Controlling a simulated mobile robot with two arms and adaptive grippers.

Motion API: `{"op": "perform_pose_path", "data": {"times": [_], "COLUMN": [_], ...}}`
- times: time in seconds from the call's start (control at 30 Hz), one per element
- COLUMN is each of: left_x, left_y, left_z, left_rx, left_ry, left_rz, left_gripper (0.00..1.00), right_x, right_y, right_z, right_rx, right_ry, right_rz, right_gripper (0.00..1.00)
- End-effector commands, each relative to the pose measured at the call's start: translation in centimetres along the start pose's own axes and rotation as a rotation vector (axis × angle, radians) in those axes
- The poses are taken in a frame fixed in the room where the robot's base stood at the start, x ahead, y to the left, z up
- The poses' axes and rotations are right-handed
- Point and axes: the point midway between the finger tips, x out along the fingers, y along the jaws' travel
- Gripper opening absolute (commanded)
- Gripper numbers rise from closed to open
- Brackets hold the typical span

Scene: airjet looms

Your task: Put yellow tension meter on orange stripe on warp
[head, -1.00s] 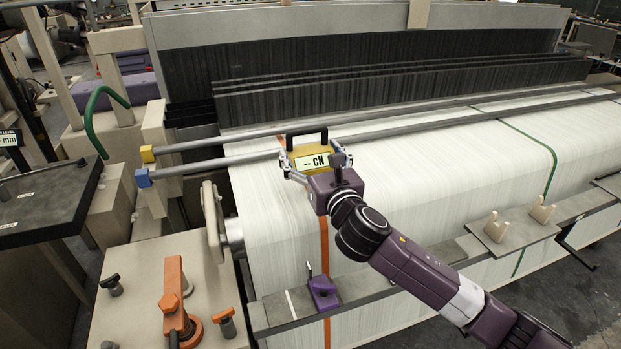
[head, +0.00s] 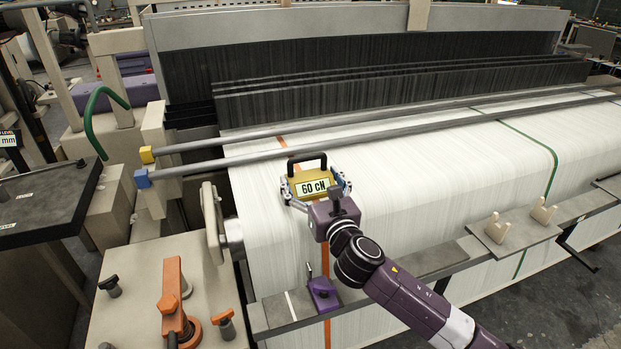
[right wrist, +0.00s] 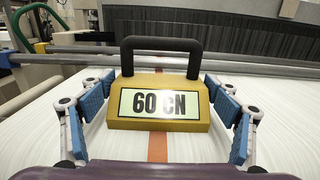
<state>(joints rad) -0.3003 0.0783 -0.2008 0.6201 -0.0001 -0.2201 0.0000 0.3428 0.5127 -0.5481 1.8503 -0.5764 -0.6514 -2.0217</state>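The yellow tension meter (head: 314,186) has a black handle on top and reads 60 cN. It is upright on the white warp (head: 390,170), near its left side. In the right wrist view the meter (right wrist: 160,85) sits across the orange stripe (right wrist: 158,148), which shows in front of it and behind it. The stripe also shows in the head view behind the meter (head: 281,141). My left gripper is not in view.
Two grey bars (head: 390,131) cross the loom behind the meter. A purple holder (head: 322,294) stands on the front rail (head: 270,312). Two beige pegs sit on a small shelf (head: 513,234) at the right. A green stripe (head: 553,160) runs down the warp farther right.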

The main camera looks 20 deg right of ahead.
Motion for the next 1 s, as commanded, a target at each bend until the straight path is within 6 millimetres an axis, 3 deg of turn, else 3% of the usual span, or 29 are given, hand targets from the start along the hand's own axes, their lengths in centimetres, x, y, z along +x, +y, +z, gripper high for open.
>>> {"op": "perform_pose_path", "data": {"times": [0.1,0.53,1.0], "left_x": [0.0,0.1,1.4], "left_y": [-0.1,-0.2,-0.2], "left_z": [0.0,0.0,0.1], "left_rx": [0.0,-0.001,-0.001], "left_ry": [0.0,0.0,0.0], "left_rz": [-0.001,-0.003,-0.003], "left_gripper": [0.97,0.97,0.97], "right_x": [0.0,-0.7,-9.0], "right_y": [0.0,0.0,0.0], "right_z": [0.0,0.1,0.0], "right_rx": [0.0,-0.001,-0.001], "right_ry": [0.0,0.001,0.001], "right_rz": [0.0,-0.001,0.001], "right_gripper": [0.97,0.97,0.97]}}
